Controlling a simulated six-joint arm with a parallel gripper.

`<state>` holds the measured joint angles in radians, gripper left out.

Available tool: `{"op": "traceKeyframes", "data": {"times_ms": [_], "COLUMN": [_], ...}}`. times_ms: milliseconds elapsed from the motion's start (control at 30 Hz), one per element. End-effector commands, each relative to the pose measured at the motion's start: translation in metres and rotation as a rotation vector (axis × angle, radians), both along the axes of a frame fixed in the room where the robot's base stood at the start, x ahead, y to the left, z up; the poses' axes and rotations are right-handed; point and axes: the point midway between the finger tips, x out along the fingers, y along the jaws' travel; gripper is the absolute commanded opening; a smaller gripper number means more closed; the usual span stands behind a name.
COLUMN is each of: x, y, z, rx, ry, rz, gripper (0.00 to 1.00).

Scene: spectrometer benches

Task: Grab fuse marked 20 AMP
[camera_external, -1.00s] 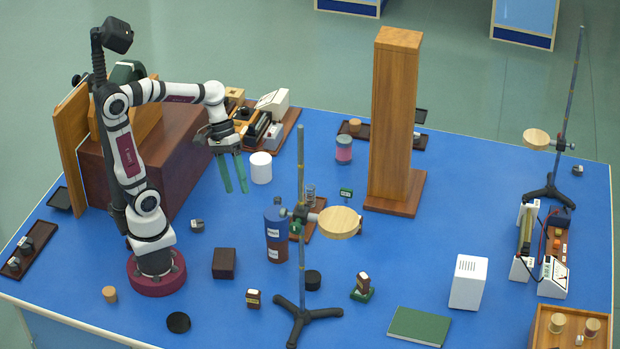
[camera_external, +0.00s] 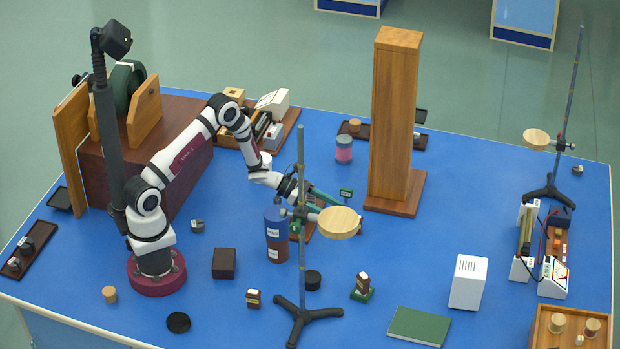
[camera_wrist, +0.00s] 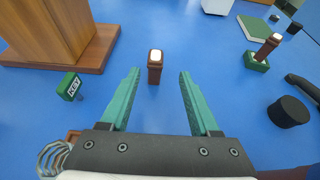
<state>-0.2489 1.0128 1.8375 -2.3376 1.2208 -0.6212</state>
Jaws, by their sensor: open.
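A small brown fuse block with a white top (camera_wrist: 155,66) stands upright on the blue table in the wrist view, ahead of and between my fingertips. Its marking cannot be read. My gripper (camera_wrist: 158,73) is open, its two green fingers spread to either side with nothing held. In the external view my gripper (camera_external: 328,204) is low over the table, partly hidden by a round wooden disc. A similar brown block (camera_external: 362,283) stands on a green base and also shows at right in the wrist view (camera_wrist: 269,46). Another brown block (camera_external: 253,298) stands at the front. Their labels are too small to read.
The wooden disc (camera_external: 340,223) on a stand is close to my gripper. A black cylinder (camera_wrist: 288,111) is at right. The table around the nearest block is clear.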

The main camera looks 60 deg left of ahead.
Motion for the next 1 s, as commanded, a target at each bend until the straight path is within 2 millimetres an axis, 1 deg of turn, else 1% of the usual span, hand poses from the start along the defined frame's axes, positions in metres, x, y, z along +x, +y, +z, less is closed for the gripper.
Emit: {"op": "traceKeyframes", "data": {"times_ms": [33, 133, 200, 333, 500, 600, 800, 833, 867, 1000], "x": [0.009, 0.027, 0.036, 0.047, 0.072, 0.08, 0.082, 0.082, 0.082, 0.082], "y": [-0.011, -0.028, -0.035, -0.044, -0.06, -0.068, -0.068, -0.068, -0.068, -0.068], "z": [-0.006, -0.016, -0.021, -0.028, -0.045, -0.049, -0.049, -0.049, -0.049, -0.049], "rx": [-0.001, -0.001, -0.001, -0.001, 0.0, -0.001, -0.001, -0.001, -0.001, -0.001], "ry": [0.001, 0.0, 0.001, 0.001, 0.0, 0.001, 0.002, 0.002, 0.002, 0.002], "rz": [-0.005, -0.005, -0.003, -0.001, -0.004, -0.003, -0.001, -0.001, -0.001, -0.001], "gripper": [0.62, 0.62, 0.62, 0.62, 0.62, 0.62, 0.62, 0.61, 0.55, 0.3]}}
